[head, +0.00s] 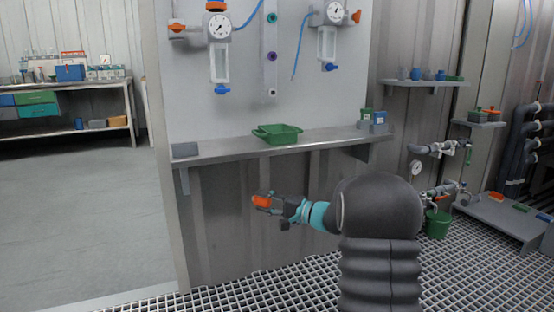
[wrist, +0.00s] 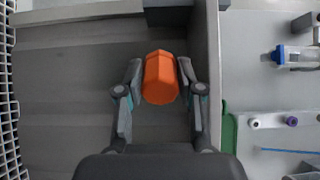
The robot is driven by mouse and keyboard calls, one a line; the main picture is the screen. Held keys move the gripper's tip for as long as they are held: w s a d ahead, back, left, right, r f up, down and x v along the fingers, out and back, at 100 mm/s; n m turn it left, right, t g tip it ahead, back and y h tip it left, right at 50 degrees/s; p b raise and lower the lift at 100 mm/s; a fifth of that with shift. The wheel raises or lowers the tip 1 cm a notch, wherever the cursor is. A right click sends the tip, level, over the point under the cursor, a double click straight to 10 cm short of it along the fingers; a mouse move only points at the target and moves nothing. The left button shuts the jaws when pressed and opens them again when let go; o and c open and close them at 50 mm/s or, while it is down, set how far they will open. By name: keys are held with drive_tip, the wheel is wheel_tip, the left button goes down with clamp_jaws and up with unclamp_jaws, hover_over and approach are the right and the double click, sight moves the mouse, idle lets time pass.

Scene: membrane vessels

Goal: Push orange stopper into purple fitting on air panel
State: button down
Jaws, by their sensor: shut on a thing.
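My gripper (wrist: 160,85) is shut on the orange stopper (wrist: 160,78), which sits between its two fingers in the wrist view. In the head view my gripper (head: 276,204) holds the stopper (head: 262,201) in front of and below the shelf edge. The air panel is the pale wall board (head: 300,90) behind the shelf. The purple fitting (wrist: 255,123) also shows at the right of the wrist view. The stopper is well apart from it.
Gauges with clear filter bowls (head: 219,62) flank the strip. A blue hose hangs right of the strip.

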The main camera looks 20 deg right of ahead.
drive_tip(key=s+a+f+n+g+y, duration=0.1)
drive_tip(key=s+a+f, duration=0.2)
drive_tip(key=f, duration=0.5)
drive_tip(key=s+a+f+g+y, duration=0.1)
drive_tip(key=s+a+f, duration=0.2)
drive_tip(key=s+f, duration=0.2)
drive_tip(key=s+a+f+n+g, duration=0.1)
drive_tip(key=s+a+f, duration=0.2)
drive_tip(key=f, duration=0.8)
drive_tip(key=shift+s+a+n+y, duration=0.3)
drive_tip(key=shift+s+y, duration=0.1)
drive_tip(key=shift+s, duration=0.7)
